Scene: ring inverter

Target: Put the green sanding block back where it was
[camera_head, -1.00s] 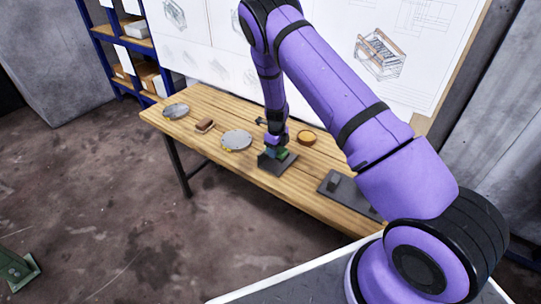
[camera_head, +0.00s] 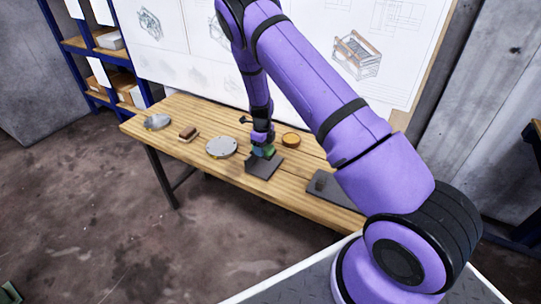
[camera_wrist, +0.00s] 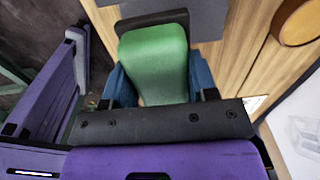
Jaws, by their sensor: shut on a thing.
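The green sanding block (camera_head: 270,153) is between the fingers of my gripper (camera_head: 262,151), above or at the back edge of a dark grey square plate (camera_head: 261,170) on the wooden table. In the wrist view the green block (camera_wrist: 155,62) has a dark strip along its far end. The blue fingers of my gripper (camera_wrist: 158,82) are shut on its two sides. A corner of grey surface shows just past the block in the wrist view. I cannot tell whether the block touches the plate.
On the table (camera_head: 315,160) are a silver disc (camera_head: 221,147), a brown block (camera_head: 188,133), a round metal dish (camera_head: 157,122), an orange round piece (camera_head: 291,139) and a dark tray (camera_head: 328,190) with a small upright block. A drawing board stands behind.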

